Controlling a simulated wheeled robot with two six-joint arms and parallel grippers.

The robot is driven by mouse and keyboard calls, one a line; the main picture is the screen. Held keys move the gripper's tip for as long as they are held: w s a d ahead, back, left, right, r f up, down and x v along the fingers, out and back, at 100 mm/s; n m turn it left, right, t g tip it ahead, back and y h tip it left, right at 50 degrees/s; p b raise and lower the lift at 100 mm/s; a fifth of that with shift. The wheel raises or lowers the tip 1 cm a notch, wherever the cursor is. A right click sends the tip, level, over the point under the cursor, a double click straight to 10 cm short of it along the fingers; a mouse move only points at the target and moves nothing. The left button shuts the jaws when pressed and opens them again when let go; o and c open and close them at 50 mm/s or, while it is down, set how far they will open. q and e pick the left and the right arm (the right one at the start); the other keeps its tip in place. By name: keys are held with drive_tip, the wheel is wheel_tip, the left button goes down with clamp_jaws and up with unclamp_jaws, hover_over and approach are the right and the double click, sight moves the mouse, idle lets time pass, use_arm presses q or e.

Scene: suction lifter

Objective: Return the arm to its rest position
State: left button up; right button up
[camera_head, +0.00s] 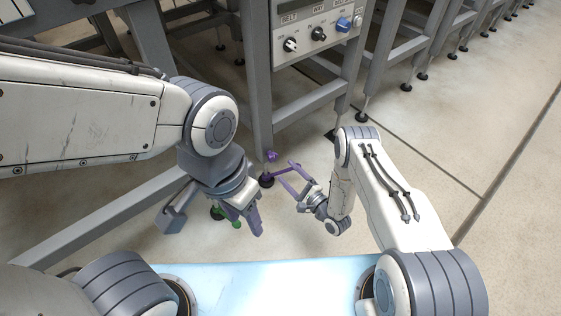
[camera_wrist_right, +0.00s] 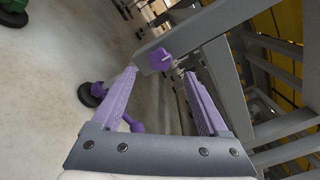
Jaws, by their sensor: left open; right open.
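My right arm (camera_head: 385,195) reaches forward from the lower right in the head view. Its gripper (camera_head: 282,169) has purple fingers, spread apart with nothing held, near the foot of a grey frame post. In the right wrist view the open gripper (camera_wrist_right: 160,72) has a purple knob (camera_wrist_right: 160,59) showing between its fingertips; I cannot tell whether they touch it. My left arm (camera_head: 85,115) comes in from the left. Its gripper (camera_head: 213,220) is open and empty, pointing down over the floor. Contact between it and the green part below is hidden.
Grey metal frames (camera_head: 262,75) stand close ahead, with a control panel (camera_head: 318,32) of knobs. A black foot (camera_head: 266,181) rests on the floor by the right gripper. A pale blue surface (camera_head: 270,285) lies in front. Floor (camera_head: 480,120) is open at the right.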

drive_tip(key=shift+v, duration=0.85)
drive_tip(key=shift+w, duration=0.1)
